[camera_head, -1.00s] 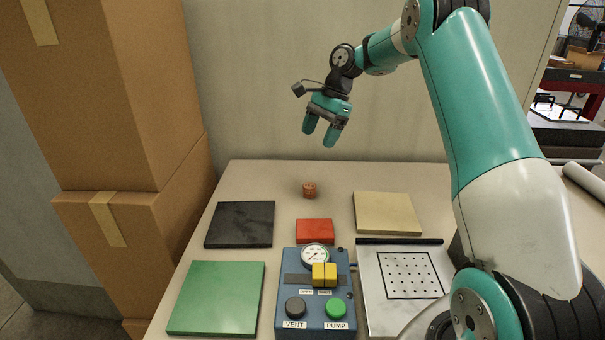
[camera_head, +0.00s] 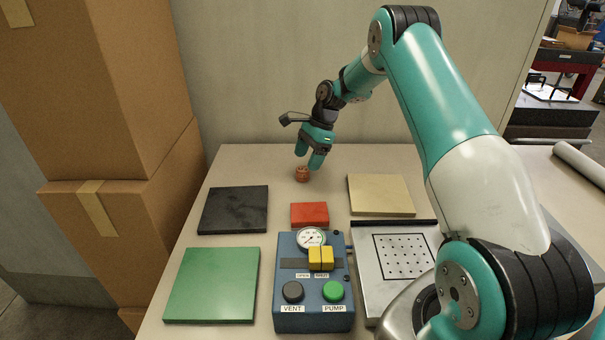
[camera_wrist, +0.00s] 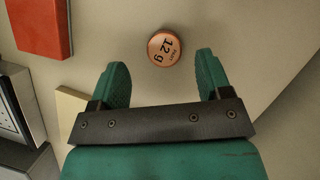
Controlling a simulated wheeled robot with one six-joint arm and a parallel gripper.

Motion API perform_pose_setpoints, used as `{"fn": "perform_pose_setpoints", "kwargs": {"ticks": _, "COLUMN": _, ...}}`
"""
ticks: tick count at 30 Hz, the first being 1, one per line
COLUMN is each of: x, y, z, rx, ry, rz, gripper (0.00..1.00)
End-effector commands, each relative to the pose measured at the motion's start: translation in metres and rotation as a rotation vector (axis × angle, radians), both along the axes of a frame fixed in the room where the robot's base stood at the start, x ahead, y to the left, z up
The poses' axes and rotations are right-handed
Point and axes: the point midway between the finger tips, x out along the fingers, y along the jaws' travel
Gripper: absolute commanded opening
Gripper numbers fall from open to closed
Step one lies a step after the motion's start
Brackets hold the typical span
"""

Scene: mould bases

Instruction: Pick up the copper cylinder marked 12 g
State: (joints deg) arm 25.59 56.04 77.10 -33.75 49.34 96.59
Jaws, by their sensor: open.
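The copper cylinder (camera_head: 302,175) stands upright on the table behind the red block. In the wrist view its round top (camera_wrist: 164,48) shows the marking 12 g. My gripper (camera_head: 309,162) is open above the cylinder in the head view, with its fingertips close to it. In the wrist view the two green fingers of my gripper (camera_wrist: 160,72) are spread apart. The cylinder appears between and slightly beyond the fingertips, touching neither finger there. Nothing is held.
A red block (camera_head: 309,214) lies in front of the cylinder. A black slab (camera_head: 233,210), a green slab (camera_head: 212,285) and a beige slab (camera_head: 380,195) lie around. A blue pump box (camera_head: 313,290) and a perforated plate (camera_head: 366,290) are nearer. Cardboard boxes (camera_head: 110,220) stand left.

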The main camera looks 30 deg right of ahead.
Motion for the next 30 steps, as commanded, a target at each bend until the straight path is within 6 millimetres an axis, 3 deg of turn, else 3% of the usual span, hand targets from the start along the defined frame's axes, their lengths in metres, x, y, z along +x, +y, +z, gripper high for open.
{"fn": "perform_pose_setpoints", "kwargs": {"ticks": 9, "x": 0.006, "y": 0.013, "z": -0.041, "rx": 0.001, "ry": 0.001, "rz": 0.002, "gripper": 0.71}}
{"fn": "perform_pose_setpoints", "kwargs": {"ticks": 17, "x": 0.006, "y": 0.015, "z": -0.046, "rx": 0.0, "ry": 0.001, "rz": 0.001, "gripper": 0.71}}
{"fn": "perform_pose_setpoints", "kwargs": {"ticks": 20, "x": 0.006, "y": 0.015, "z": -0.046, "rx": 0.0, "ry": 0.001, "rz": 0.001, "gripper": 0.53}}
{"fn": "perform_pose_setpoints", "kwargs": {"ticks": 26, "x": 0.006, "y": 0.015, "z": -0.046, "rx": 0.0, "ry": 0.001, "rz": 0.001, "gripper": 0.07}}
{"fn": "perform_pose_setpoints", "kwargs": {"ticks": 30, "x": 0.006, "y": 0.015, "z": -0.045, "rx": 0.0, "ry": -0.001, "rz": 0.002, "gripper": 0.07}}
